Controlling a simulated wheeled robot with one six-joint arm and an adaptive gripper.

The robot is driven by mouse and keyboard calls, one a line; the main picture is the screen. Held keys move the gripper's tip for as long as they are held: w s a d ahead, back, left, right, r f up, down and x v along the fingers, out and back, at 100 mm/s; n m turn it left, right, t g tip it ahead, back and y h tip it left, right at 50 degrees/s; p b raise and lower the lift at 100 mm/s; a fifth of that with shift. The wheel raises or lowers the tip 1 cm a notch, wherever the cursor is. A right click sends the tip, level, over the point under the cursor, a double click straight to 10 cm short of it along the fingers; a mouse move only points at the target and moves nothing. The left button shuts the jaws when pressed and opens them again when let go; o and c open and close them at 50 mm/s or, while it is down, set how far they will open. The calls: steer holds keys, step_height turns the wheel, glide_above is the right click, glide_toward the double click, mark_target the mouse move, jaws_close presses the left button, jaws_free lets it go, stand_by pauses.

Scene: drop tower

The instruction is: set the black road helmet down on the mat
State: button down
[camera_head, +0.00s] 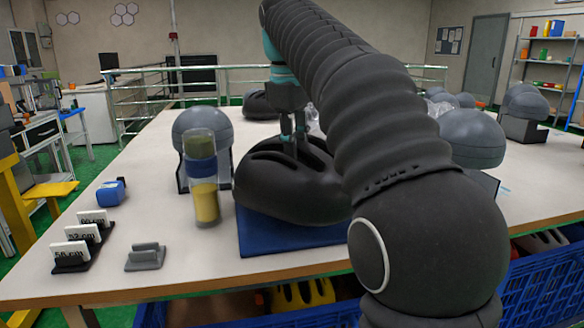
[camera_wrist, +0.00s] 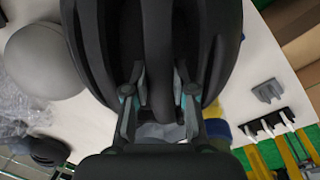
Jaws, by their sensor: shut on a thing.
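The black road helmet (camera_head: 300,192) is over the dark blue mat (camera_head: 290,241) near the table's front edge. It looks to touch the mat, but its underside is hidden, so a small gap cannot be ruled out. The helmet sits roughly level, with its long vents on top. My gripper (camera_head: 296,142) comes down from above and is shut on the helmet at its vents. In the wrist view, the fingers (camera_wrist: 160,88) reach into the vents of the helmet (camera_wrist: 222,45). My arm covers part of the helmet's right side.
A tube with green, blue and yellow bands (camera_head: 203,178) stands close left of the helmet, before a grey headform (camera_head: 202,130). Size cards (camera_head: 82,240), a grey holder (camera_head: 145,257) and a blue object (camera_head: 111,192) lie left. Another black helmet (camera_head: 258,106) is behind. Grey domes (camera_head: 470,138) stand right.

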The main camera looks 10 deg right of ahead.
steer(key=shift+w+a+f, duration=0.15)
steer(key=shift+a, duration=0.05)
steer(key=shift+f, duration=0.25)
steer(key=shift+f+b, duration=0.75)
steer(key=shift+f, duration=1.1)
steer(key=c, duration=1)
jaws_free()
steer(key=shift+o, duration=0.2)
steer(key=shift+s+a+r+p, duration=0.15)
steer(key=shift+r+p, duration=0.3)
steer(key=shift+r, duration=0.8)
steer(key=shift+s+a+r+p, duration=0.1)
steer(key=shift+r+p, duration=0.35)
steer(key=shift+r, duration=0.85)
steer(key=shift+s+a+r+p, duration=0.15)
steer(key=shift+r+p, duration=0.3)
steer(key=shift+r, duration=0.8)
